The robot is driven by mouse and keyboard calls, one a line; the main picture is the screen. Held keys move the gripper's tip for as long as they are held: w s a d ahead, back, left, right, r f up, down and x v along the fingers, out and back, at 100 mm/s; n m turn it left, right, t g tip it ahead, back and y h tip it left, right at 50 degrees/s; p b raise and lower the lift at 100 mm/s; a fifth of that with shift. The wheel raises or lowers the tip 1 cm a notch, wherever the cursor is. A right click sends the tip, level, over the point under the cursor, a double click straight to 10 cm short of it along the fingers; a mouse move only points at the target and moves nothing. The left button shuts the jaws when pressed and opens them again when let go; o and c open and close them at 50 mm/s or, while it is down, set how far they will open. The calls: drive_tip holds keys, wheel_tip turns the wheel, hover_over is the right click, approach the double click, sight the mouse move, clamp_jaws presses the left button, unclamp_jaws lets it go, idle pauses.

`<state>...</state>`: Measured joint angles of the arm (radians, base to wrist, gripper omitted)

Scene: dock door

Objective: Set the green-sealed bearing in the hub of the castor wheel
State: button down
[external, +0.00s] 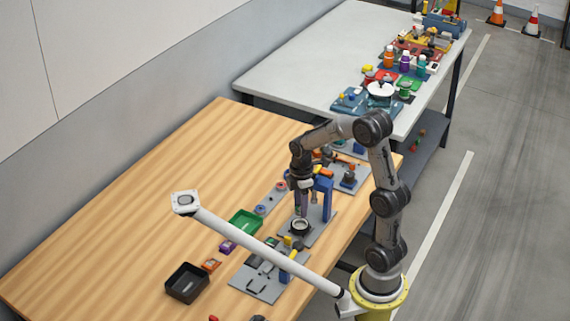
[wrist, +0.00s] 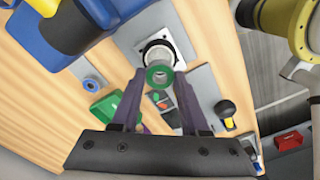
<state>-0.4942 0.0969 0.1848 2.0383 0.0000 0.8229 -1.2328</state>
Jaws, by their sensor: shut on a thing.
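The green-sealed bearing (wrist: 159,75) shows in the wrist view as a green ring with a pale inner ring and an open bore. My gripper (wrist: 160,84) is shut on it, one finger at each side. The castor wheel (wrist: 166,47) lies beyond it on a grey plate, white with a dark rim; the bearing covers part of it, and its hub is mostly hidden. In the external view my gripper (external: 301,213) points down just above the castor wheel (external: 300,227). The bearing cannot be made out there. I cannot tell whether it touches the wheel.
A blue post (external: 326,198) stands close beside my gripper. A grey strip (external: 270,199) holds other rings, one blue (wrist: 92,83). A green tray (external: 243,223), a black tray (external: 187,282) and a grey tool plate (external: 262,282) are nearby. The wooden table's left side is clear.

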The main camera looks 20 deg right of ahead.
drive_tip(key=shift+f, duration=2.45)
drive_tip(key=shift+f, duration=0.15)
drive_tip(key=shift+c, duration=0.6)
unclamp_jaws()
wheel_tip(320, 180, up, 8)
idle(0.8)
idle(0.6)
